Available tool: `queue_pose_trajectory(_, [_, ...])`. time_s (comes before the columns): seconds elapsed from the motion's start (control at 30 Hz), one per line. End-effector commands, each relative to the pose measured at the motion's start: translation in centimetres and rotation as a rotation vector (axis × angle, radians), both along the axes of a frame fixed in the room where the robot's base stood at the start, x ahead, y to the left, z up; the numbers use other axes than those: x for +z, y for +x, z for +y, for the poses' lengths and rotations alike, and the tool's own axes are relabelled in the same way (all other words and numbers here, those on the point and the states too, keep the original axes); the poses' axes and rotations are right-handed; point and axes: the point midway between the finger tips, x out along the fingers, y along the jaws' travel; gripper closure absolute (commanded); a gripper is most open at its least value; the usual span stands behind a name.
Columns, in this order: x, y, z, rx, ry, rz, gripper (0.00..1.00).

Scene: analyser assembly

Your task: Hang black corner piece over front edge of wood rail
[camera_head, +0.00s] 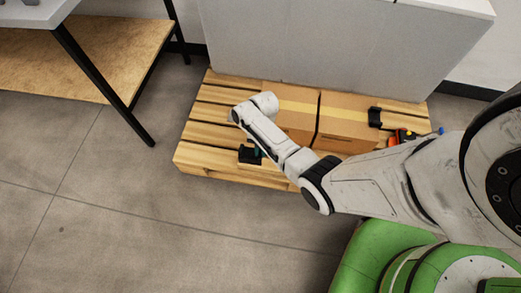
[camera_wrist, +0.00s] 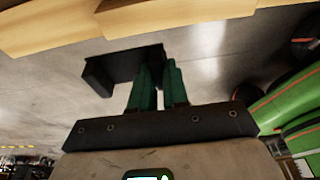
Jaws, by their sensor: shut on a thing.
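The black corner piece (camera_wrist: 118,66) is held between the green fingers of my gripper (camera_wrist: 159,78) in the wrist view. The gripper is shut on one end of it, and the rest sticks out to the left. The wood rail (camera_wrist: 180,18) of the pallet crosses the top of the wrist view, with a gap in the picture between it and the piece. In the head view the black corner piece (camera_head: 248,156) shows at the pallet's front wood rail (camera_head: 205,162), left of its middle. I cannot tell there whether they touch.
Cardboard boxes (camera_head: 345,128) stand on the pallet before a large grey block (camera_head: 340,50). Another black piece (camera_head: 375,117) sits at a box's right edge, near small orange and red items (camera_head: 401,137). A table (camera_head: 85,60) stands at left. The floor in front is clear.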

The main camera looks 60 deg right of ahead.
Motion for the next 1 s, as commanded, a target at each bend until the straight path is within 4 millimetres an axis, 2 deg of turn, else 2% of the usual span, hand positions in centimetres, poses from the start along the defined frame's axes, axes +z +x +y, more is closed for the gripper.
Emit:
queue_pose_trajectory(0.5, [-4.5,0.0,0.0,-0.002,-0.001,-0.001,1.00])
queue_pose_trajectory(1.0, [-4.9,0.0,0.0,-0.002,-0.001,-0.001,1.00])
